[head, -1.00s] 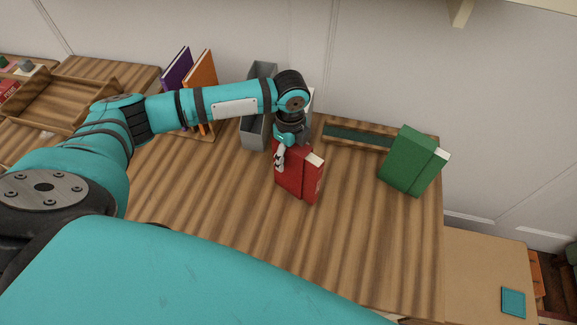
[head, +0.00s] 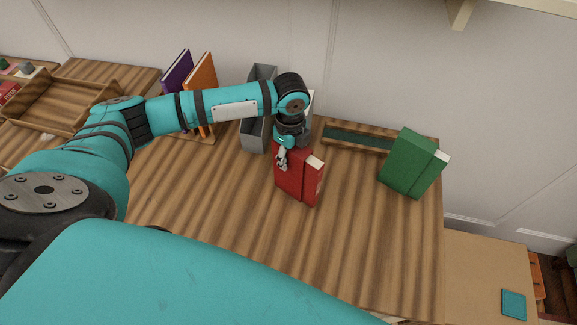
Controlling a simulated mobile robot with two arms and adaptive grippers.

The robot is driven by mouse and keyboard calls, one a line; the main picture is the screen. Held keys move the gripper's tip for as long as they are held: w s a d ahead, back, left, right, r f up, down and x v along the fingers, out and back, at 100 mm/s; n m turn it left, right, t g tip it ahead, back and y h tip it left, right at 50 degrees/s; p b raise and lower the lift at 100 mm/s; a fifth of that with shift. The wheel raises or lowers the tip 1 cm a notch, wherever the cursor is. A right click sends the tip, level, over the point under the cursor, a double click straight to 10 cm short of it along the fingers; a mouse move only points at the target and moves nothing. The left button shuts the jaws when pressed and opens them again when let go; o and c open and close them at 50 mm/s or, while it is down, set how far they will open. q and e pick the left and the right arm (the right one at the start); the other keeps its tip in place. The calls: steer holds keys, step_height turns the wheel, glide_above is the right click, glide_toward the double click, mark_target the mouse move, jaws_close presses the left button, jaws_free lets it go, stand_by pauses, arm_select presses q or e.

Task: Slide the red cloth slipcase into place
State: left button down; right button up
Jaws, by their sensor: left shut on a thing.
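The red cloth slipcase (head: 299,182) stands upright on the striped plank table in the middle of the head view, with a pale page block showing at its upper right. My left gripper (head: 283,158) is shut on the red slipcase at its upper left edge, reaching down from above. The gripper and wrist hide part of the slipcase's top. Whether its lower edge touches the table is hard to tell. My right gripper is not in view.
A green book or case (head: 411,165) stands at the right, beside a low wooden tray with a dark green lining (head: 330,136). A grey holder (head: 256,136) stands behind my arm. Purple (head: 177,68) and orange (head: 205,70) books stand at back left. The front table is clear.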

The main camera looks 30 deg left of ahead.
arm_select(q)
steer(key=shift+w, duration=0.1)
steer(key=w+d, duration=0.7)
steer(key=w, duration=0.4)
steer(key=shift+w+d, duration=0.4)
stand_by(0.7)
steer(key=shift+c, duration=2.4)
jaws_free()
steer(key=shift+r, duration=0.1)
step_height(320, 180, up, 7)
steer(key=p, duration=0.7)
steer(key=shift+o, duration=0.4)
